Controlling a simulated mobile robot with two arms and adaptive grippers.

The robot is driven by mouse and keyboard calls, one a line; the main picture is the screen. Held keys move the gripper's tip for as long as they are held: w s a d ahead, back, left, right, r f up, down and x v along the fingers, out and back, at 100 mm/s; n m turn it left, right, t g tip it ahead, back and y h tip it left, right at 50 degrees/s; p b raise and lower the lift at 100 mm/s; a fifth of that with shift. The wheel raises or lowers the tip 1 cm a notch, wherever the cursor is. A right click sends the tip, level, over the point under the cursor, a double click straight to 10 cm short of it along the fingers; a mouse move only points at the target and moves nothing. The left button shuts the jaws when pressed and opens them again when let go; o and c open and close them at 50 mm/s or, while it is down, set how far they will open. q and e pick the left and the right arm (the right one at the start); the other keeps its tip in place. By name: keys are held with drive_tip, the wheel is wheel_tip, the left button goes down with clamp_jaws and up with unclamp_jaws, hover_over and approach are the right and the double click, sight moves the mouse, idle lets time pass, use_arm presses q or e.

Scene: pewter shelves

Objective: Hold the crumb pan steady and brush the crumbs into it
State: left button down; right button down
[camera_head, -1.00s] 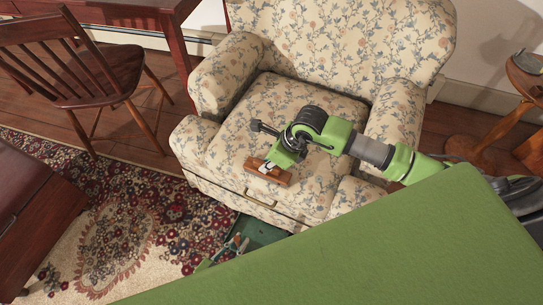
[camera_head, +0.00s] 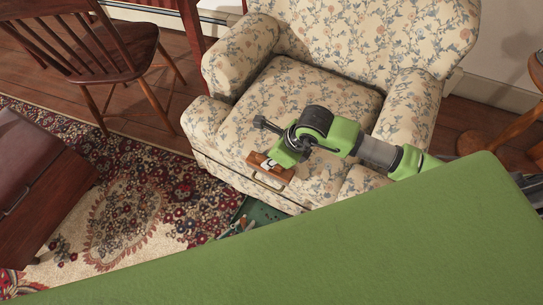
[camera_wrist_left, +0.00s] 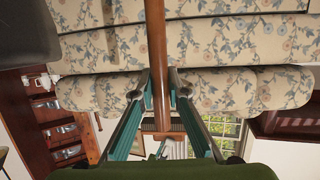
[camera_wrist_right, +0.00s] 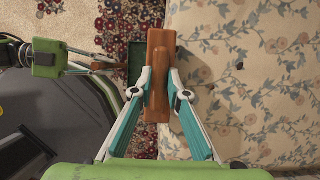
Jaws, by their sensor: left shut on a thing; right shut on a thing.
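The brush, a brown wooden block (camera_head: 270,165), is at the front edge of the armchair seat (camera_head: 310,95). In the right wrist view my right gripper (camera_wrist_right: 160,78) is shut on this brush (camera_wrist_right: 158,105). In the head view that gripper is mostly hidden by its own arm. The dark green crumb pan (camera_head: 265,212) is low in front of the chair, partly covered by my green body. In the left wrist view this gripper (camera_wrist_left: 160,85) is shut on the pan's brown handle (camera_wrist_left: 157,50).
A patterned rug (camera_head: 135,205) covers the floor left of the armchair. A wooden chair (camera_head: 110,50) stands at the back left, and a dark wooden piece of furniture (camera_head: 40,200) at the left edge. A round-topped wooden stand is at the right.

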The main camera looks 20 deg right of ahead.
drive_tip(key=shift+w+r, duration=0.1)
drive_tip(key=shift+r, duration=3.8)
drive_tip(key=w+d+f, duration=0.1)
drive_tip(key=w+d, duration=1.1)
drive_tip(key=w, duration=0.2)
drive_tip(key=shift+s+d+f, duration=0.1)
drive_tip(key=shift+d+f, duration=0.05)
drive_tip(key=shift+f, duration=2.9)
drive_tip(key=shift+f, duration=0.4)
